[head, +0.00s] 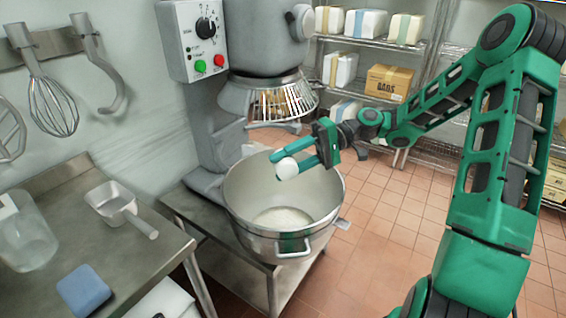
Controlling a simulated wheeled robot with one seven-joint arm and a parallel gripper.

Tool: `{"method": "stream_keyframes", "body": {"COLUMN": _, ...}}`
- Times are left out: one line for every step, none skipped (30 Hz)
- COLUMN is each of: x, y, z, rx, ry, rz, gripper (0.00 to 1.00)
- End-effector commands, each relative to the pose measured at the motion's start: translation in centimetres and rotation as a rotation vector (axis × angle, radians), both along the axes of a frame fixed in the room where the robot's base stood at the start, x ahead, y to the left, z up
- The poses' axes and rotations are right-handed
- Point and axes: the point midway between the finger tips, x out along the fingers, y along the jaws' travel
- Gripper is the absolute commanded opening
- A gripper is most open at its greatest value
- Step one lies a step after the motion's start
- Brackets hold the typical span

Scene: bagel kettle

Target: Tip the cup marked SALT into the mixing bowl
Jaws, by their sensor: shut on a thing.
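The steel mixing bowl (245,205) stands under the mixer, with a white heap of powder (281,218) at its bottom. My gripper (293,160) reaches in from the right over the bowl's mouth. Its green fingers are shut on a small white cup (287,169), which hangs above the powder. The cup looks tilted, with a round white face towards the camera. I cannot read any mark on it, and I cannot see whether anything is pouring out.
The grey mixer (265,45) with its wire guard (270,97) stands close above and behind the bowl. A steel table (120,240) at left holds a scoop (115,203), a clear jug (25,235) and a blue sponge (84,290). Tiled floor (385,215) is clear at right.

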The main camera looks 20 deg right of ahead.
Motion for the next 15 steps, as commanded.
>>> {"method": "stream_keyframes", "body": {"x": -0.11, "y": -0.01, "z": -0.08, "rx": -0.004, "ry": -0.042, "rz": -0.002, "gripper": 0.17}}
{"method": "stream_keyframes", "body": {"x": -0.19, "y": -0.01, "z": -0.15, "rx": -0.005, "ry": -0.070, "rz": -0.002, "gripper": 0.17}}
{"method": "stream_keyframes", "body": {"x": -0.30, "y": 0.00, "z": -0.24, "rx": -0.005, "ry": -0.107, "rz": 0.000, "gripper": 0.17}}
{"method": "stream_keyframes", "body": {"x": -0.34, "y": -0.02, "z": -0.28, "rx": -0.006, "ry": -0.137, "rz": -0.001, "gripper": 0.17}}
{"method": "stream_keyframes", "body": {"x": -0.37, "y": -0.03, "z": -0.34, "rx": -0.008, "ry": -0.165, "rz": -0.001, "gripper": 0.17}}
{"method": "stream_keyframes", "body": {"x": -0.48, "y": -0.04, "z": -0.44, "rx": -0.008, "ry": -0.201, "rz": -0.001, "gripper": 0.17}}
{"method": "stream_keyframes", "body": {"x": -0.56, "y": -0.04, "z": -0.49, "rx": -0.008, "ry": -0.229, "rz": -0.001, "gripper": 0.17}}
{"method": "stream_keyframes", "body": {"x": -0.60, "y": -0.04, "z": -0.53, "rx": -0.009, "ry": -0.257, "rz": -0.002, "gripper": 0.17}}
{"method": "stream_keyframes", "body": {"x": -0.67, "y": -0.05, "z": -0.59, "rx": -0.010, "ry": -0.296, "rz": -0.002, "gripper": 0.17}}
{"method": "stream_keyframes", "body": {"x": -0.76, "y": -0.06, "z": -0.67, "rx": -0.011, "ry": -0.323, "rz": -0.002, "gripper": 0.17}}
{"method": "stream_keyframes", "body": {"x": -0.81, "y": -0.07, "z": -0.74, "rx": -0.011, "ry": -0.350, "rz": -0.002, "gripper": 0.17}}
{"method": "stream_keyframes", "body": {"x": -0.87, "y": -0.07, "z": -0.79, "rx": -0.011, "ry": -0.388, "rz": -0.002, "gripper": 0.17}}
{"method": "stream_keyframes", "body": {"x": -0.95, "y": -0.07, "z": -0.85, "rx": -0.012, "ry": -0.416, "rz": -0.002, "gripper": 0.17}}
{"method": "stream_keyframes", "body": {"x": -1.03, "y": -0.07, "z": -0.91, "rx": -0.014, "ry": -0.443, "rz": -0.001, "gripper": 0.17}}
{"method": "stream_keyframes", "body": {"x": -1.07, "y": -0.10, "z": -0.98, "rx": -0.015, "ry": -0.481, "rz": -0.002, "gripper": 0.17}}
